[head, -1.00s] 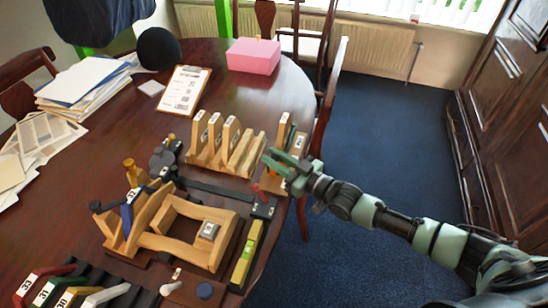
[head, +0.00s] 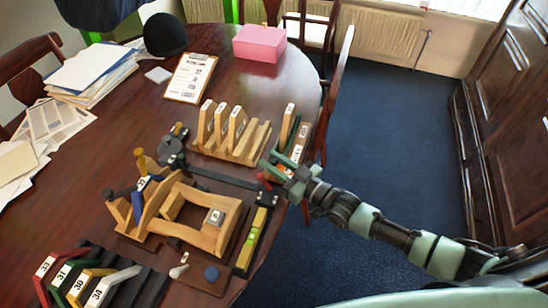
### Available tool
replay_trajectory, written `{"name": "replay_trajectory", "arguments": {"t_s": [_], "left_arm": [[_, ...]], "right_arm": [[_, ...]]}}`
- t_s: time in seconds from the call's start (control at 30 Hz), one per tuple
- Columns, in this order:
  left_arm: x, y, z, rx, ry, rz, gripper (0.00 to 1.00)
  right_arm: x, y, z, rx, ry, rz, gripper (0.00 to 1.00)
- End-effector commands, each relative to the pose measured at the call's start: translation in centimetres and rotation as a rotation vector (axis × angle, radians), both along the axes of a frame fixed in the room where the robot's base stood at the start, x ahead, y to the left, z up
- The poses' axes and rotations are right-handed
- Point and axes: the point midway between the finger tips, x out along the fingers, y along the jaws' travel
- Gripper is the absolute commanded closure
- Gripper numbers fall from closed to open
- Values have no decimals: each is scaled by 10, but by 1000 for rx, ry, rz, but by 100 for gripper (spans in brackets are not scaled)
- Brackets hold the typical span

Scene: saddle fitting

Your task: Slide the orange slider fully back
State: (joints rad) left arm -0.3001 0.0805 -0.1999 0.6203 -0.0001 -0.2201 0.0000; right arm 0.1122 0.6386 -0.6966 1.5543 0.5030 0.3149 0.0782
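At the right edge of the table, a narrow wooden fixture (head: 289,125) stands upright, with an orange part (head: 299,149) low on it near a white label. I take this orange part to be the orange slider; it is small and partly hidden. My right gripper (head: 273,166) comes in from the right, just on the near side of this part. Its green fingers look parted, with nothing visible between them. I cannot tell whether a finger touches the orange part. My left gripper is not in view.
A wooden rack (head: 231,136) with upright numbered slats stands left of the fixture. A wooden saddle-like frame (head: 185,213) and a yellow-green bar (head: 253,236) lie nearer. A small red knob (head: 264,182) is close below my gripper. Numbered coloured handles (head: 80,286) sit front left.

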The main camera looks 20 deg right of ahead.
Motion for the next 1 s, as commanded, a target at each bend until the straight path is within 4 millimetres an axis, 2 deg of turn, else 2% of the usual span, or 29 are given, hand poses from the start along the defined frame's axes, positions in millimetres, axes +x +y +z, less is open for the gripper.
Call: {"name": "replay_trajectory", "arguments": {"t_s": [0.33,0.7,0.83,1.0], "left_arm": [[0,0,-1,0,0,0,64],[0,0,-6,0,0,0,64],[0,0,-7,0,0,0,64],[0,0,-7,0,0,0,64]], "right_arm": [[-4,-2,-2,0,4,1,72],[-53,-34,-3,-2,6,1,72],[-63,-40,-3,-2,6,1,72],[-66,-43,-1,-1,3,0,72]]}}
